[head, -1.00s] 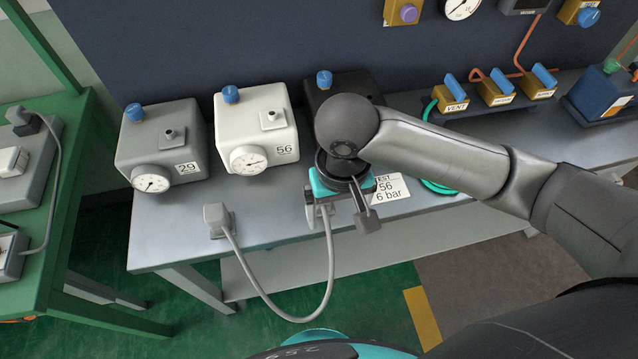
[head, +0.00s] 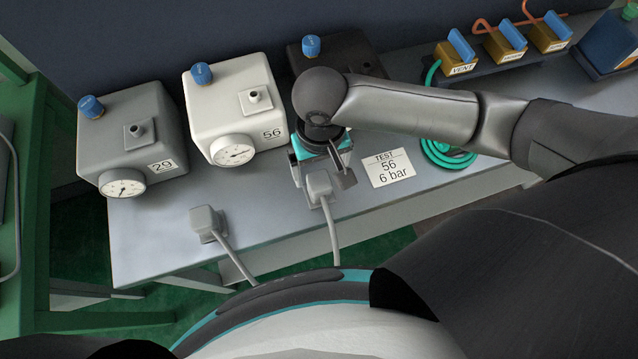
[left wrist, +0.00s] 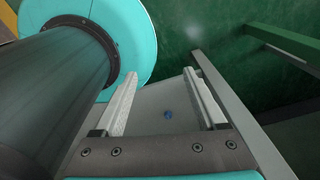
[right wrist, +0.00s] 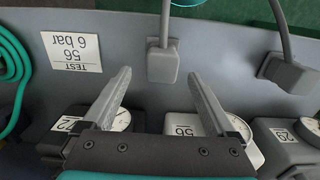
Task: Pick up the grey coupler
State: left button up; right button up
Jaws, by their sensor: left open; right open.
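One grey coupler (head: 319,187) with a grey hose lies near the table's front edge, left of the test card. It shows in the right wrist view (right wrist: 162,62), lined up between the fingers; I cannot tell the height gap. A second grey coupler (head: 207,223) with a hose lies further left, and in the right wrist view (right wrist: 288,72) it is outside the fingers. My right gripper (right wrist: 160,76) is open and empty; in the head view it points down by the first coupler. My left gripper (left wrist: 161,75) is open and empty, away from both couplers.
Grey box 29 (head: 129,131), white box 56 (head: 228,97) and a dark box (head: 365,57) stand behind the couplers. A card (head: 390,168) reads "TEST 56 6 bar". Valves (head: 457,52) and a teal hose (head: 443,151) are at right. The table between the couplers (head: 262,205) is clear.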

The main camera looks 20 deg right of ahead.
aim_at(320, 186)
jog(key=shift+f, duration=1.15)
notch_tip(320, 186, down, 5)
jog(key=shift+a+r+b, duration=0.1)
jog(key=shift+b, duration=0.9)
pick_arm(q)
jog(key=shift+w+d+f, duration=0.1)
jog(key=shift+w+f, duration=0.75)
jog(key=shift+f, duration=0.25)
pick_arm(e)
jog(key=shift+s, duration=0.1)
jog(key=shift+c, duration=0.3)
jog(key=c, duration=0.5)
pick_arm(q)
jog(key=shift+s, duration=0.2)
pick_arm(e)
grip_shut()
